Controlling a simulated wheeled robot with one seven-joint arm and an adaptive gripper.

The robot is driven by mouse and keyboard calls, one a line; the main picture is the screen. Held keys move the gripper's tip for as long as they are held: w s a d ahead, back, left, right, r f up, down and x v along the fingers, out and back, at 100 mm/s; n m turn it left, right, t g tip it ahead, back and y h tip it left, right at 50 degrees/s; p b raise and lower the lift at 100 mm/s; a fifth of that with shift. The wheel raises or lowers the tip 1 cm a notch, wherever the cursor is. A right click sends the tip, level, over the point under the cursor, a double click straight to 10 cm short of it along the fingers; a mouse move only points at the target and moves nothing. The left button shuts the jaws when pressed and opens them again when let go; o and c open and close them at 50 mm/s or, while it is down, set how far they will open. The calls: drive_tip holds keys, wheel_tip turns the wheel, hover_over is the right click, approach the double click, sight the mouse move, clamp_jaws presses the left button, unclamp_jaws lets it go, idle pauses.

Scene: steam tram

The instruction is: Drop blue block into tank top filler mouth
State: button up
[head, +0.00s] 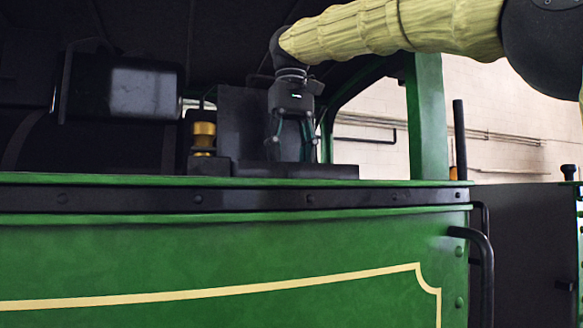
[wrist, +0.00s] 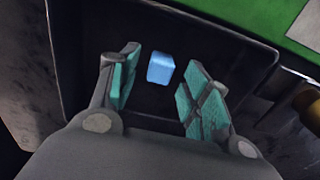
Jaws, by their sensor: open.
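My gripper (head: 294,140) points down over a dark box-like part behind the green side panel in the head view. In the wrist view my gripper (wrist: 165,95) is open, its teal-padded fingers spread apart. A small light blue block (wrist: 161,68) shows between and beyond the fingertips, over a dark surface. It appears apart from both fingers. I cannot tell whether the block rests on that surface or is falling. The block is hidden in the head view. I cannot identify the tank top filler mouth with certainty.
The green side panel (head: 230,255) with its dark top rail stands in front. A brass fitting (head: 204,136) is just left of my gripper. A dark box (head: 132,90) hangs farther left. A green post (head: 427,120) and a black handrail (head: 484,265) are to the right.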

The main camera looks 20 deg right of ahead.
wheel_tip(320, 180, up, 4)
drive_tip(key=shift+w+a+f, duration=0.1)
drive_tip(key=shift+f, duration=0.05)
drive_tip(key=shift+r, duration=1.15)
